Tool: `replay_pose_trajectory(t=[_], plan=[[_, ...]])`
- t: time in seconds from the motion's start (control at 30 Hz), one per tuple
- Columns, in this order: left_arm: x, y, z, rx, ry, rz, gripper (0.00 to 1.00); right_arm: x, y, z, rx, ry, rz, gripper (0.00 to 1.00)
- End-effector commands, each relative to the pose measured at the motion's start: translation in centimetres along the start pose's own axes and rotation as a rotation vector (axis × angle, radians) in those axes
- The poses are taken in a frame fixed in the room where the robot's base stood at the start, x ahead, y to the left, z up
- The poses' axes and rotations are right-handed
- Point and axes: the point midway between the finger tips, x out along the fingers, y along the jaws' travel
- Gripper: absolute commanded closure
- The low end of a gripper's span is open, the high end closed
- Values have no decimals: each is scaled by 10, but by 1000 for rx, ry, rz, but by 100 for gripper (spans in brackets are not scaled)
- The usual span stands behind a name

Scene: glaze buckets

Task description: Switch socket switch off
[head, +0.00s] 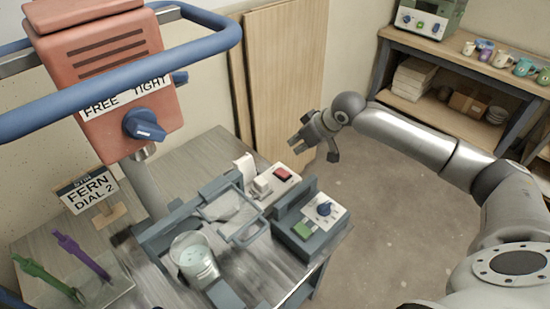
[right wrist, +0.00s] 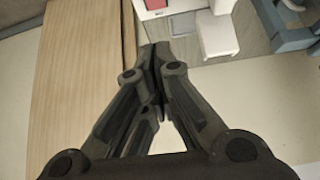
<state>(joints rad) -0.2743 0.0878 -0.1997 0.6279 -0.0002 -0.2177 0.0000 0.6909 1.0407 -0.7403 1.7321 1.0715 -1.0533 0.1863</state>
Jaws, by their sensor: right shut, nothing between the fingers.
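A pale socket strip with a red switch (head: 283,174) lies on the workbench, at its back right edge. A white plug (head: 262,185) sits on the strip beside the switch. In the right wrist view the red switch (right wrist: 155,4) shows only partly at the top edge, with a white block (right wrist: 218,36) to its right. The switch's on or off position cannot be told. My right gripper (head: 297,145) is shut and empty, in the air beyond the bench's edge, apart from the strip. Its closed fingertips (right wrist: 155,54) point toward the strip. My left gripper is not in view.
A grey control box (head: 297,232) with a blue knob and green button stands near the strip. A clear beaker (head: 190,255) sits in a machine under a red head (head: 105,70). Wooden boards (head: 285,75) lean on the wall behind. The floor right of the bench is clear.

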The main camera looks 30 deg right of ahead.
Motion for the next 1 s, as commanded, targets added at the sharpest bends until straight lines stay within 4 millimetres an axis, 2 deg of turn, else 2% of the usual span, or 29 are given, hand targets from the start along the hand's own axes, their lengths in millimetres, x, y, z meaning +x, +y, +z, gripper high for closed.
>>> replay_pose_trajectory(t=[0.3, 0.47, 0.77, 1.0], plan=[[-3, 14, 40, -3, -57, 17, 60, 0, 0, 0, 0, 0, 0, 100], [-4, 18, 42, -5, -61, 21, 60, 10, -1, -1, 1, 0, -3, 100], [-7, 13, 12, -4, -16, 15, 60, 65, -1, -1, 3, -1, -2, 100], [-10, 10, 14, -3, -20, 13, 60, 105, 0, 4, 1, -4, 0, 100]])
